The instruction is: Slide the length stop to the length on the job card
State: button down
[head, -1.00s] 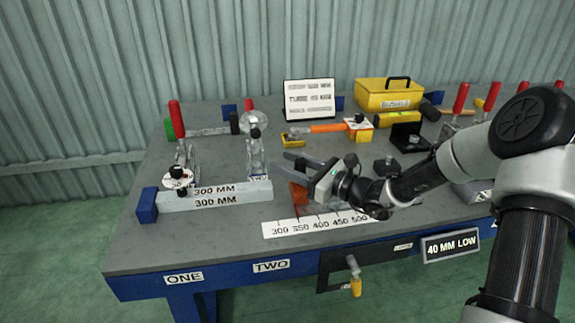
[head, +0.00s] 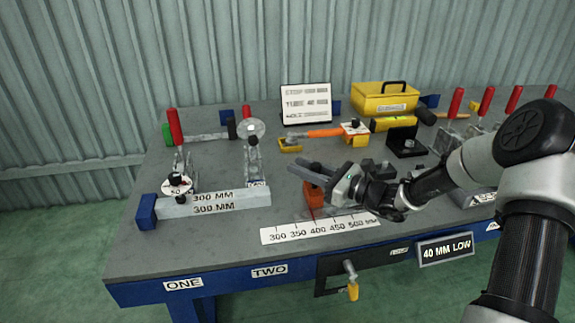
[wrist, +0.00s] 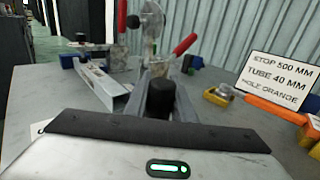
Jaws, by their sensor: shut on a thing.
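The length stop is an orange block (head: 313,195) with a black knob on top, behind the scale strip (head: 320,229) marked 300 to 500 mm. In the head view it stands around the 350 to 400 marks; the exact reading cannot be told. My gripper (head: 310,170) comes from the right and is shut on the stop's knob, which shows upright at the jaws in the wrist view (wrist: 160,97). The job card (head: 306,104) stands at the back; in the wrist view (wrist: 282,80) it reads STOP 500 MM, TUBE 40 MM, HOLE ORANGE.
A 300 MM bar (head: 215,203) and red-handled clamps (head: 177,140) are on the left. An orange-handled tool (head: 325,132), a yellow toolbox (head: 385,98) and a black bracket (head: 404,142) lie behind. A 40 MM LOW sign (head: 446,247) hangs at the front edge.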

jog(key=w+d, duration=0.1)
jog(key=d, duration=0.2)
jog(key=w+d+p, duration=0.1)
jog(key=d, duration=0.3)
jog(key=w+d+p, duration=0.1)
jog(key=d, duration=0.2)
jog(key=shift+d, duration=0.15)
jog(key=c, duration=1.5)
grip_release()
jog(key=shift+d, duration=0.15)
jog(key=p+v, duration=0.2)
jog(key=v, duration=1.5)
jog(key=shift+s+d, duration=0.1)
jog(key=shift+r, duration=0.1)
